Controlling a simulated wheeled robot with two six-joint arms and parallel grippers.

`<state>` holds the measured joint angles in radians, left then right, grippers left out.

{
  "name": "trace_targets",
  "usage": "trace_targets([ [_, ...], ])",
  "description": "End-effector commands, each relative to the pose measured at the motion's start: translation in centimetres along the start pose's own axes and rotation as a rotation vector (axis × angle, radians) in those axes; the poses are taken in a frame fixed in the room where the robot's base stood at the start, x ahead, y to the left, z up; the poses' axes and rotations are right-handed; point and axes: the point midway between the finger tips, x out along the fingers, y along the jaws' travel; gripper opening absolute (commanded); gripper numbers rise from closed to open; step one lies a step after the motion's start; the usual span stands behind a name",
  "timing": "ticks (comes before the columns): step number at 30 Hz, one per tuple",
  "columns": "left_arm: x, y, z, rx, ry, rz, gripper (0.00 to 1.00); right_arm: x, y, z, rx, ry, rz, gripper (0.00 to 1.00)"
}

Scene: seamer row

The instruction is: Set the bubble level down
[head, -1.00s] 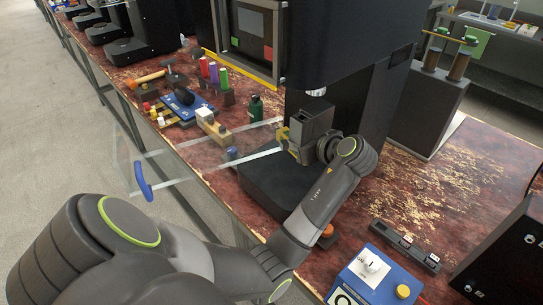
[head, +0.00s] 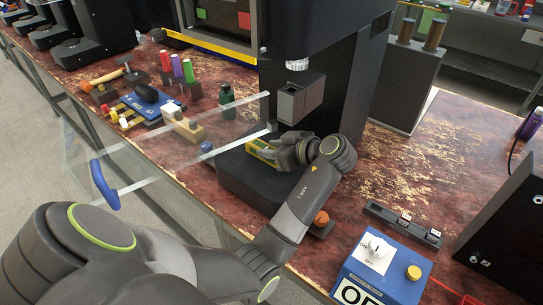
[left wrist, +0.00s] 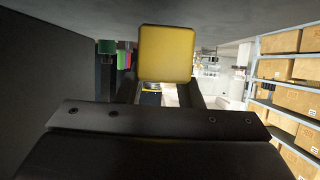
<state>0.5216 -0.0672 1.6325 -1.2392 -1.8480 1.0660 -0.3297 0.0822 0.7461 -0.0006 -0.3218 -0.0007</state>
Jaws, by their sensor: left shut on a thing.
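The bubble level (head: 262,150) is a small yellow block with dark marks. It is in my left gripper (head: 276,152), which is shut on it low over the machine's black base (head: 250,180). I cannot tell whether the level touches the base. In the left wrist view the level shows as a plain yellow end face (left wrist: 166,53) between the fingers, which hide part of it. My right gripper is not in view.
A grey block (head: 299,98) hangs from the machine just above the gripper. A clear guard with a blue handle (head: 104,184) stands at left. A blue switch box (head: 378,262) is at front right.

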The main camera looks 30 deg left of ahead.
Motion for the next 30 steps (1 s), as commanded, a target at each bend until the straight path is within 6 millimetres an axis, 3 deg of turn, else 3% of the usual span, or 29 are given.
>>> trace_targets([
  [3,0.29,-0.19,1.2,-0.004,0.001,-0.005,0.07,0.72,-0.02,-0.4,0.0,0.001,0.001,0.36],
  [14,0.31,-0.24,1.33,-0.004,0.001,-0.007,0.07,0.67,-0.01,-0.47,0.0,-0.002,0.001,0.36],
  [15,0.29,-0.23,1.3,-0.003,0.0,-0.007,0.36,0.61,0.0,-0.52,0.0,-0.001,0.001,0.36],
  [19,0.29,-0.23,1.28,-0.003,0.0,-0.007,0.53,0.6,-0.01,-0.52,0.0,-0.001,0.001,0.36],
  [30,0.18,-0.2,0.98,-0.003,0.001,-0.006,0.54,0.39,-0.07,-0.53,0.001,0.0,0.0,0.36],
])
